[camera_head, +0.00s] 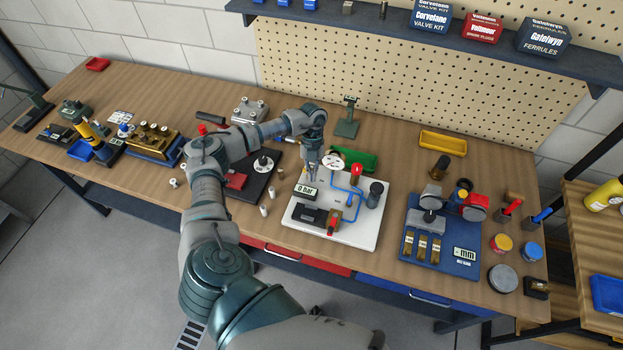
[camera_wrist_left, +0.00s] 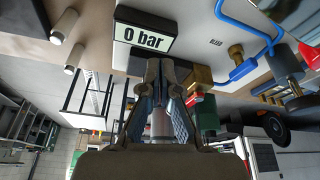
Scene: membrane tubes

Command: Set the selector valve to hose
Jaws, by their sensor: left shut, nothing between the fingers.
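A white test board (camera_head: 345,238) lies on the bench with a display reading 0 bar (camera_head: 306,191), blue hoses (camera_head: 342,192), a white round dial (camera_head: 333,162) and a red knob (camera_head: 357,170). My left gripper (camera_head: 312,178) is over the board's back left part, beside the display. In the left wrist view its fingers (camera_wrist_left: 166,68) are together and empty, just below the 0 bar display (camera_wrist_left: 144,32). A brass fitting (camera_wrist_left: 205,78) is close beside them; contact cannot be told. A small label (camera_wrist_left: 216,43) seems to read BLEED. I cannot tell which part is the selector valve.
A black pump with a red part (camera_head: 318,217) sits at the board's front. A dark cylinder (camera_head: 375,194) stands at its right. A blue fixture (camera_head: 415,255) stands to the right.

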